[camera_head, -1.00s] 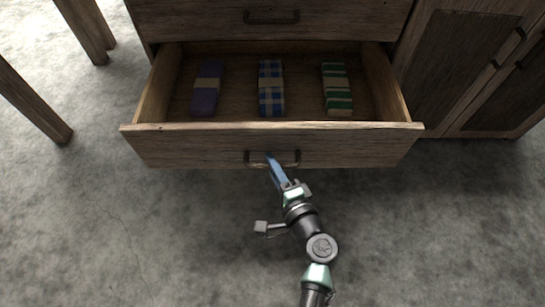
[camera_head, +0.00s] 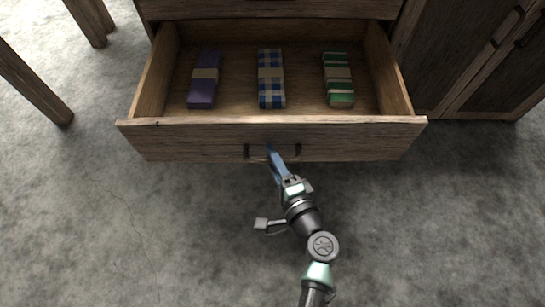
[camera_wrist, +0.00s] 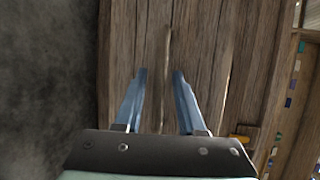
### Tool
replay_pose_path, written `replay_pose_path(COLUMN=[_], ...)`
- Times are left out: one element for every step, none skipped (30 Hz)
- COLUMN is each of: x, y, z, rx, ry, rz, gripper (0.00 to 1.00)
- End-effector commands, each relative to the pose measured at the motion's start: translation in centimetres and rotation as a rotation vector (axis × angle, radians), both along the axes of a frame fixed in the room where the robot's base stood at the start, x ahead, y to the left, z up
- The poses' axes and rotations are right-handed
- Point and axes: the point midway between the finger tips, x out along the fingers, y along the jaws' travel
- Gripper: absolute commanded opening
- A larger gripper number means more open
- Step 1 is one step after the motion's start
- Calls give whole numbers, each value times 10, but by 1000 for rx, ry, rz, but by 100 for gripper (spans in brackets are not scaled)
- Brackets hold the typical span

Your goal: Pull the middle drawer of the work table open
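The wooden drawer (camera_head: 200,141) stands well open below another drawer front (camera_head: 330,8). I cannot see whether a drawer lies beneath it. Its dark bar handle (camera_head: 297,153) is at the middle of its front; in the wrist view the handle (camera_wrist: 165,75) runs as a thin upright bar. My gripper (camera_head: 275,150) reaches the handle from the front. In the wrist view its blue fingers (camera_wrist: 160,72) stand apart on either side of the bar, with gaps visible. Contact with the bar cannot be made out.
A purple bundle (camera_head: 204,80), a blue checked bundle (camera_head: 271,78) and a green striped bundle (camera_head: 338,80) lie inside the drawer. A cabinet (camera_head: 450,60) stands at right, wooden legs (camera_head: 35,82) at left. The grey floor (camera_head: 140,230) in front is clear.

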Motion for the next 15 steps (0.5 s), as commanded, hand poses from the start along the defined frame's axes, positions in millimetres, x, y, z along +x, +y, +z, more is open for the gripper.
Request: replay_pose_path(x=[0, 0, 0, 0, 0, 0, 0, 0, 0, -1, -3, -6, -9, -12, -18], y=[0, 0, 0, 0, 0, 0, 0, 0, 0, 0, -1, -2, -3, -5, -8], z=[0, 0, 0, 0, 0, 0, 0, 0, 0, 0, 1, 1, 2, 3, 4], rx=[0, 0, 0, 0, 0, 0, 0, 0, 0, 0, 1, 1, 0, -1, -1], ry=[0, 0, 0, 0, 0, 0, 0, 0, 1, 1, 1, 3, 4, 3, 4], rz=[0, 0, 0, 1, 1, 1, 1, 1, 1, 1, 1, 0, -1, -2, -2], gripper=[47, 47, 47, 47, 47, 47, 47, 47, 47, 47, 47, 47, 47, 47, 47])
